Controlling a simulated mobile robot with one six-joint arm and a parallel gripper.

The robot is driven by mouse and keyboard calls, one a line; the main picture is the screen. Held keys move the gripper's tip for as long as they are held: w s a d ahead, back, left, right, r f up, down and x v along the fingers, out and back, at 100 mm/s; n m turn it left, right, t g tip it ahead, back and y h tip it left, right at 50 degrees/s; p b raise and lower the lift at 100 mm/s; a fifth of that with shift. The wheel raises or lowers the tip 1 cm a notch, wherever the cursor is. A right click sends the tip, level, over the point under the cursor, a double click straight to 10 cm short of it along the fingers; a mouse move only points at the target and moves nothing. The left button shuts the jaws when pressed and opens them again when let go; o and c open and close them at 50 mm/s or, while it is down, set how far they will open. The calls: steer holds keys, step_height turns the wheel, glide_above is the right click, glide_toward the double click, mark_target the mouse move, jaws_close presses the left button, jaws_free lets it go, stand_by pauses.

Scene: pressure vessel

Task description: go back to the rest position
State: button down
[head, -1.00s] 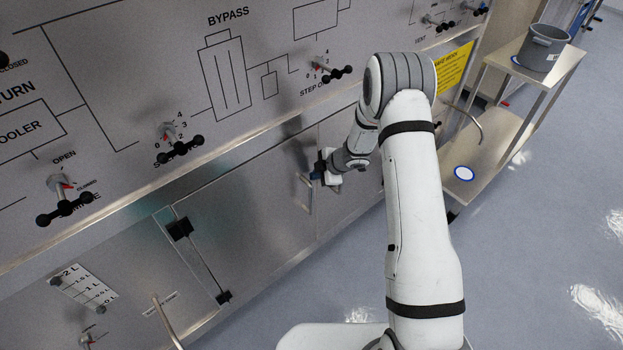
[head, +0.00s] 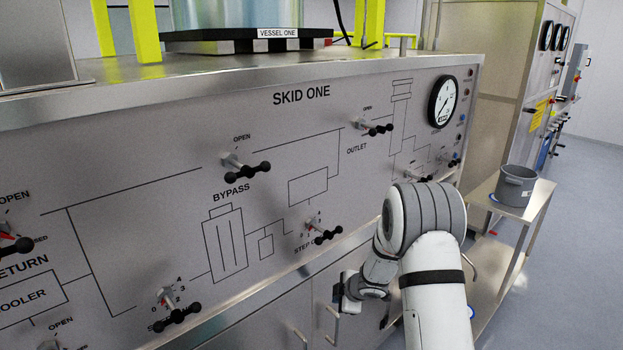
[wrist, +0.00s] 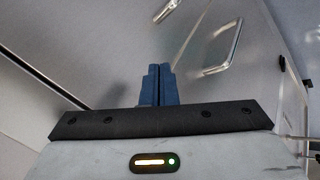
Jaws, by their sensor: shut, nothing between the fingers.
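My gripper shows in the wrist view (wrist: 155,85), its two blue fingers together with nothing between them. In the head view my white and grey arm rises at the lower right. The wrist end of my arm is in front of the cabinet doors (head: 290,318), below the panel of SKID ONE (head: 330,110). The fingers are too small to make out in the head view. In the wrist view a metal door handle (wrist: 222,42) is beyond the fingers, to the right, apart from them.
Several black-handled valves stick out of the panel, such as the bypass valve (head: 245,167) and the outlet valve (head: 373,126). A round gauge (head: 442,101) is at its right. A steel cart (head: 530,212) with a grey pot (head: 515,186) stands right of my arm. Floor (head: 585,260) is clear at far right.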

steer(key=s+d+r+m+t+h, duration=0.1)
steer(key=s+d+r+m+h, duration=0.3)
steer(key=r, duration=0.7)
steer(key=s+d+r+m+h, duration=0.2)
steer(key=s+d+r+m, duration=0.45)
steer(key=r, duration=0.35)
steer(key=s+a+r+m+g+y, duration=0.1)
steer(key=s+r+m+g, duration=0.1)
steer(key=s, duration=1.1)
steer(key=s+a+r+m+g, duration=0.1)
steer(key=s+m, duration=0.4)
steer(key=s, duration=0.8)
step_height(320, 180, up, 3)
steer(key=shift+a+f+g+y, duration=0.15)
steer(key=shift+a+g+y, duration=0.25)
steer(key=shift+a, duration=0.3)
steer(key=shift+m, duration=0.25)
